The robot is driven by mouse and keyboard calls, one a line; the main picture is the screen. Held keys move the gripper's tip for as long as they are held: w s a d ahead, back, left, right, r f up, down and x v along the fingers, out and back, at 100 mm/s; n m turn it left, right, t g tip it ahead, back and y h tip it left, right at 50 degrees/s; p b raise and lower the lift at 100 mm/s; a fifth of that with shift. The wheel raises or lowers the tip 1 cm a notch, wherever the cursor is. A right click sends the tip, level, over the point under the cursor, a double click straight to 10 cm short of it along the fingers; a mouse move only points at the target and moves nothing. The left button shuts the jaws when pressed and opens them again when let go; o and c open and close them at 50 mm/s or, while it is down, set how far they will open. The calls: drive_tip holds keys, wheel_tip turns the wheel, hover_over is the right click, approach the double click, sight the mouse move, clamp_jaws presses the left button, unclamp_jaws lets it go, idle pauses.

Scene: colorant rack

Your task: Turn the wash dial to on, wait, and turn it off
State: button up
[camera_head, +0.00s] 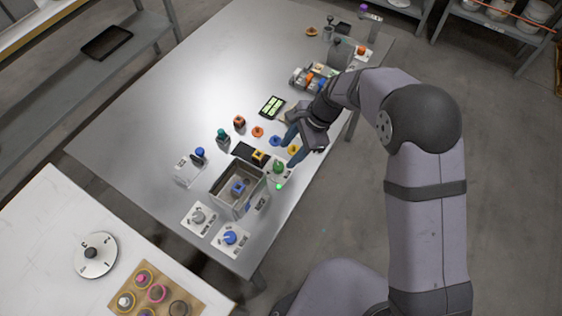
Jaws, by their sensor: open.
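I cannot read which control is labelled wash. A green knob (279,167) sits on a small white plate at the table's right edge, with a bright green spot (279,186) just below it. A blue knob (231,238) and a grey knob (198,216) sit on white plates at the table's front corner. My gripper (289,148) is open, its two blue-grey fingers apart, just above and right of the green knob in the picture. It appears empty. Whether a finger touches anything is too small to tell.
A metal basin (214,193) holding a blue item stands left of the green knob. Small coloured pieces, including an orange ring (257,131), and a dark display (272,106) lie nearby. A white table (40,230) bears a round dial (95,254). The metal table's left half is clear.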

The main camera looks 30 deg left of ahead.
sight(279, 165)
drive_tip(key=shift+s+a+f+m+p, duration=0.25)
drive_tip(key=shift+a+f+m+p, duration=0.15)
drive_tip(key=shift+f, duration=0.75)
drive_tip(key=shift+s+a+f+m+p, duration=0.3)
drive_tip(key=shift+a+f+m+p, duration=0.1)
drive_tip(key=shift+f, duration=0.7)
drive_tip(key=shift+s+a+f+m+p, duration=0.3)
drive_tip(key=shift+f+m, duration=0.1)
drive_tip(key=shift+f, duration=0.75)
drive_tip(key=c, duration=1.1)
